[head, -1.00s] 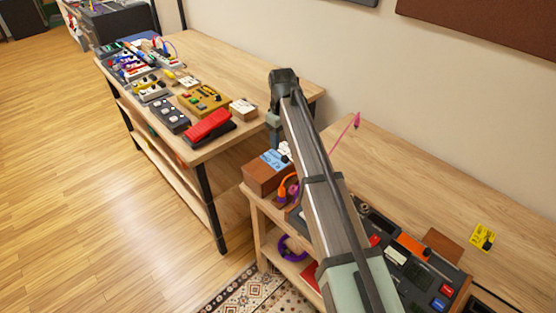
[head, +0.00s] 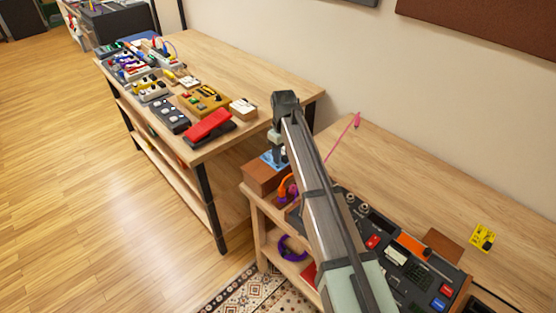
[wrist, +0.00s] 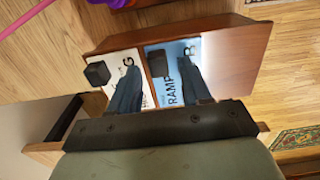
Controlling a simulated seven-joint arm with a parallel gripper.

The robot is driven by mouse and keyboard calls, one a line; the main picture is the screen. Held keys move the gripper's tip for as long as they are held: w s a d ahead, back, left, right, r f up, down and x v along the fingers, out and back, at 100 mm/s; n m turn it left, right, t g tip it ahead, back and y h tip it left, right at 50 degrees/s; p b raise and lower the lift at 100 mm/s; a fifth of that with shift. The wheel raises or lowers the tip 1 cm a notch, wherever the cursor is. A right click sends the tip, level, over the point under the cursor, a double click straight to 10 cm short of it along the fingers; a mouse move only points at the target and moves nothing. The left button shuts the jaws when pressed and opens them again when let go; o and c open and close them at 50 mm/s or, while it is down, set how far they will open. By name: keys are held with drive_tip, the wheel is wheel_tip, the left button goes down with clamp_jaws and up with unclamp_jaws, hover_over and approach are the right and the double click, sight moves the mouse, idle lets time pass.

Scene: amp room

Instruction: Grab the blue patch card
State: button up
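The blue patch card (wrist: 180,55) lies in a brown wooden box, with letters reading "RAMP" and a black knob (wrist: 157,64) on it. In the head view the blue card (head: 268,157) shows in part at the box's top, partly covered by my gripper (head: 279,155). In the wrist view my gripper (wrist: 158,63) is open, its two dark fingers apart. One finger is over the blue card and the other over the white card (wrist: 125,65) beside it. The blue card's knob appears between the fingers; I cannot tell whether they touch anything.
The wooden box (head: 262,180) stands at the desk's left end. Orange and purple cables (head: 289,187) and a black control panel (head: 400,265) are near it. A pink cable (head: 340,135) rises behind. A yellow card (head: 482,237) lies at right. The other table (head: 255,75) holds several pedals.

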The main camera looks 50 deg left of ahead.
clamp_jaws()
drive_tip(key=shift+r, duration=0.1)
idle(0.3)
